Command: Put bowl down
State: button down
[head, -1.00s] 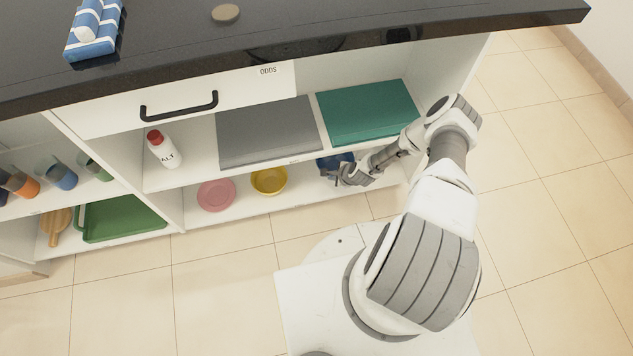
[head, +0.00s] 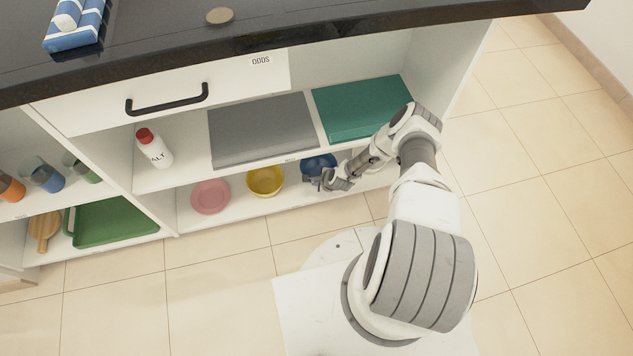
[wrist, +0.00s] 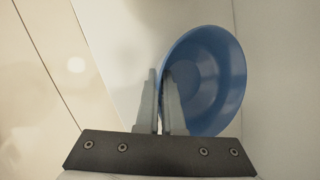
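The blue bowl (head: 319,163) is at the right end of the lower shelf, right of the yellow bowl. In the wrist view the blue bowl (wrist: 212,80) shows its inside, with its near-left rim between my fingers. My gripper (head: 316,181) reaches in from the front right; its fingers (wrist: 160,82) are close together, one inside the bowl and one outside, pinching the rim. Whether the bowl's base touches the shelf (head: 290,205) is hard to tell.
The yellow bowl (head: 264,181) and pink bowl (head: 210,196) stand to the left on the same shelf. Grey (head: 262,130) and green (head: 362,107) boxes sit on the shelf above. The cabinet's side wall is close to the right.

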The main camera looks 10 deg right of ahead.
jog(key=shift+f, duration=0.15)
jog(key=c, duration=1)
grip_release()
jog(key=shift+c, duration=0.2)
jog(key=shift+s+r, duration=0.15)
jog(key=shift+r, duration=0.3)
jog(key=p+v, duration=0.5)
jog(key=v, duration=0.6)
jog(key=shift+s+d+r, duration=0.1)
jog(key=shift+s, duration=0.05)
